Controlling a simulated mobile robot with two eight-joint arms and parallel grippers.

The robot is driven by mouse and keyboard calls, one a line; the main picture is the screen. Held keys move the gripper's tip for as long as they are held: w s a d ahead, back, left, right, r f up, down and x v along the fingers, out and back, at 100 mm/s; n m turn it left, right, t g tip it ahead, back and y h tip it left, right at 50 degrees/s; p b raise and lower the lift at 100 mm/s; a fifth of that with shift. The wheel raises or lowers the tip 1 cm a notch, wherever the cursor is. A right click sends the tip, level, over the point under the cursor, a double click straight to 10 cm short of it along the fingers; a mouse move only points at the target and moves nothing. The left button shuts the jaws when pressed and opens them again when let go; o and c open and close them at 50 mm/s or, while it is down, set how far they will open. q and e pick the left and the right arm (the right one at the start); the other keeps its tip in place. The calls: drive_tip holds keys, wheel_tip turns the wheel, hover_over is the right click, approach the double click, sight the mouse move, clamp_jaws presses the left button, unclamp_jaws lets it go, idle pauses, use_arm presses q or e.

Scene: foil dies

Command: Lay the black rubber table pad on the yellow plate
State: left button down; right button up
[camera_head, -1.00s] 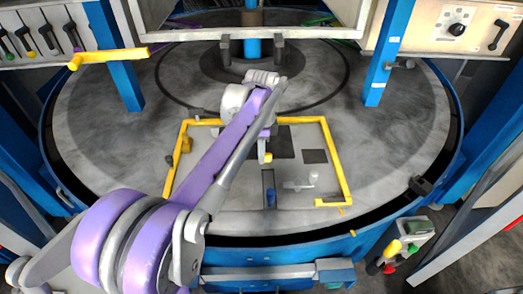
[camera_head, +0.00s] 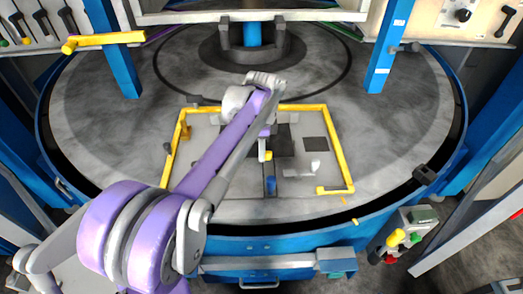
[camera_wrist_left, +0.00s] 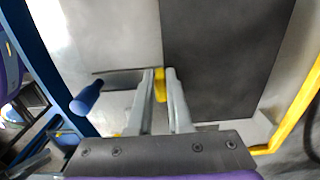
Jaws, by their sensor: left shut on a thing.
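The black rubber table pad (camera_head: 284,145) shows as a dark square under my left arm. In the left wrist view the dark pad (camera_wrist_left: 225,60) fills the upper middle and right. My left gripper (camera_head: 265,146) is shut at the pad's near edge, with a small yellow piece (camera_wrist_left: 160,86) between its fingertips. How this piece joins the pad is unclear, as is the gap below the pad. The yellow plate shows only as a yellow-edged frame (camera_head: 345,165) around a light grey surface. My forearm hides part of the pad and frame. My right gripper is not in view.
A smaller dark square (camera_head: 316,144) lies right of the pad. Blue posts (camera_head: 385,55) flank the round grey table (camera_head: 420,120).

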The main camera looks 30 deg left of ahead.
use_arm(q)
drive_tip(key=shift+f+b, duration=0.6)
drive_tip(key=shift+f, duration=0.65)
drive_tip(key=c, duration=0.8)
unclamp_jaws()
drive_tip(key=shift+o, duration=0.2)
wheel_tip(320, 180, up, 11)
drive_tip(key=shift+p, duration=0.4)
